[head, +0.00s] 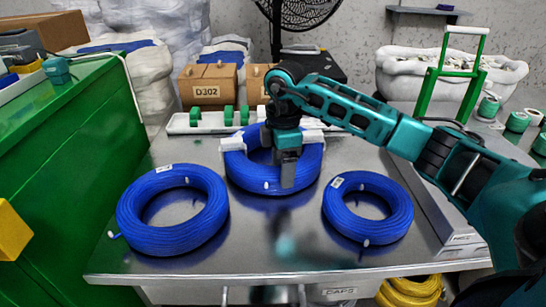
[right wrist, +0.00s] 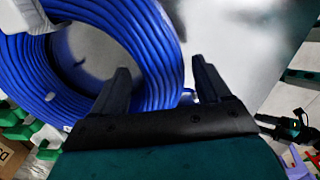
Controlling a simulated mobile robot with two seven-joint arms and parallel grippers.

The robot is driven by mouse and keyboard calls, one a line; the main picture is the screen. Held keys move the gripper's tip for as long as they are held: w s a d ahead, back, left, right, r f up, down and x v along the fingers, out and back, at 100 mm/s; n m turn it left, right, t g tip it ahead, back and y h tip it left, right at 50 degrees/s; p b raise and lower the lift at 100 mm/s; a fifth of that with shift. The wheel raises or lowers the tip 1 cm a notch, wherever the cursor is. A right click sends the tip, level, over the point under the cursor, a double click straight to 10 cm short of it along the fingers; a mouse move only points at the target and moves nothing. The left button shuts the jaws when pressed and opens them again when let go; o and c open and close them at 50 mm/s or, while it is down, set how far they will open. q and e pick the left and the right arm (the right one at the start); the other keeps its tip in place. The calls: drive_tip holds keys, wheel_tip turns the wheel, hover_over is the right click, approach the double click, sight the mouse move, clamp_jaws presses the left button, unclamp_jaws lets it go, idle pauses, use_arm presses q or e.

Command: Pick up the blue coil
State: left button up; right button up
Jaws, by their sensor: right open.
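Three blue coils lie on the metal table. The middle back coil (head: 240,172) is partly hidden by my right gripper (head: 287,182). The left coil (head: 172,240) and the right coil (head: 385,228) lie nearer the front. My right gripper is over the near side of the middle coil, pointing down. My left gripper is not in view.
The metal table (head: 275,235) has bare room between the front coils. A white rack with green parts (head: 195,122) stands behind the middle coil, before cardboard boxes (head: 207,88). A green cabinet (head: 70,160) borders the left side. A yellow coil (head: 410,291) lies below the front edge.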

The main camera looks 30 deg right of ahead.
wheel_tip(320, 180, down, 3)
drive_tip(key=shift+f+b, duration=0.1)
drive_tip(key=shift+b, duration=0.25)
clamp_jaws()
idle(0.4)
drive_tip(key=shift+w+r, duration=0.15)
drive_tip(key=shift+r, duration=0.1)
